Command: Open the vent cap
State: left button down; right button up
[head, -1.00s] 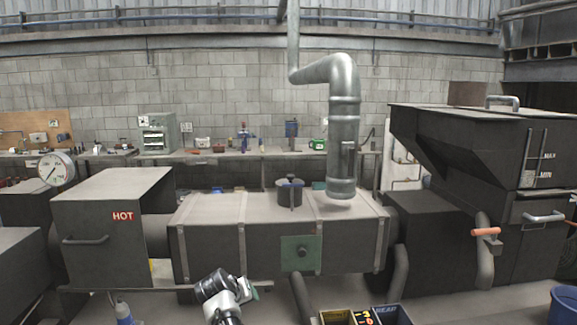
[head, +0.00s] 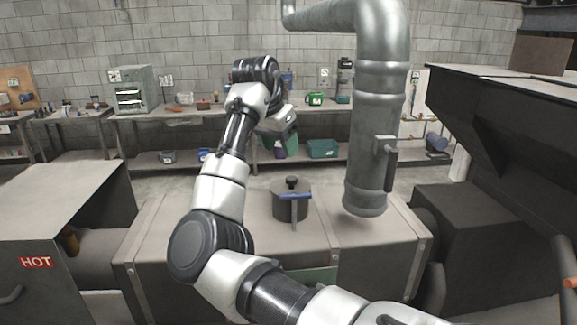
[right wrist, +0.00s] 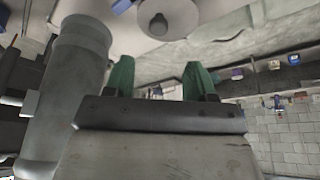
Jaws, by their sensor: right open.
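The vent cap (head: 291,203) is a short dark cylinder with a small black knob and a blue-topped lever at its front. It stands upright on top of the long grey duct box and looks shut. In the right wrist view the cap (right wrist: 165,20) shows from above at the top edge, as a pale disc with a round knob. My right gripper (head: 281,145) is above and beyond the cap in the head view, apart from it. Its two green fingers (right wrist: 160,80) are spread, with nothing between them. My left gripper is not in view.
A thick metal pipe (head: 370,140) hangs close to the right of the cap. A box marked HOT (head: 60,220) stands at the left and a dark hopper (head: 500,120) at the right. A workbench (head: 200,112) runs along the back wall.

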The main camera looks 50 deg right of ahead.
aim_at(291, 178)
jog(key=p+x, duration=0.3)
jog(key=x, duration=0.6)
jog(key=shift+s+d+f, duration=0.1)
jog(key=shift+f, duration=0.05)
jog(key=shift+d+f+p, duration=0.15)
jog(key=shift+f+p, duration=0.15)
jog(key=shift+f, duration=0.15)
jog(key=shift+c, duration=0.3)
jog(key=shift+r, duration=0.1)
grip_shut()
